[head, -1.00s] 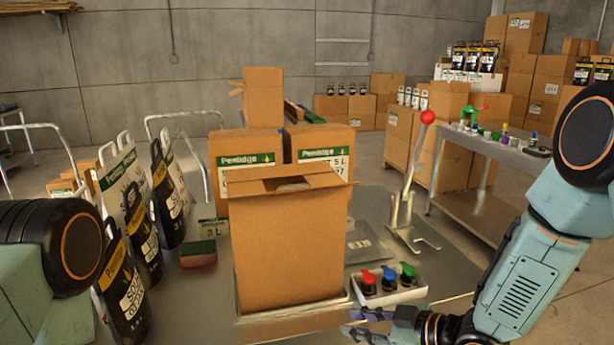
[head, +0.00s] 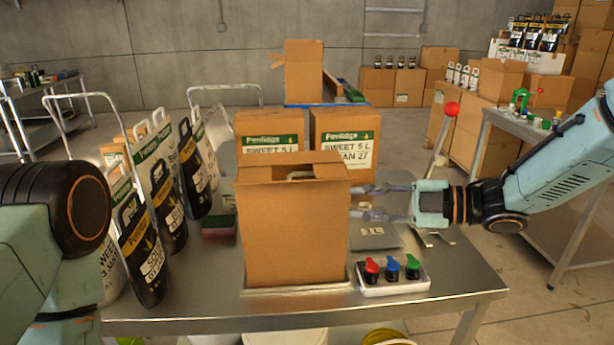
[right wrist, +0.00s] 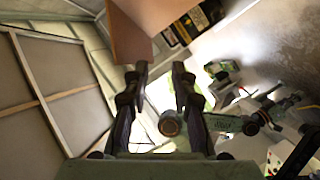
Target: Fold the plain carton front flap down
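The plain carton (head: 293,230) stands upright on the metal table in the middle of the head view. Its top flaps (head: 325,166) lie partly over the top, leaving a narrow dark opening (head: 293,176) with something pale inside. I cannot tell exactly how the front flap is angled. My right gripper (head: 358,202) is beside the carton's right side near the top, fingers spread and pointing left, nothing between them. In the right wrist view the gripper (right wrist: 160,72) is also open and empty, with a brown cardboard surface beyond it. My left gripper is out of view.
A white tray with red, blue and green caps (head: 392,279) sits right of the carton's base. Labelled cartons (head: 341,136) stand behind it. Black and white pouches (head: 143,235) stand at the left. A red-knobbed lever (head: 451,109) rises behind my right gripper.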

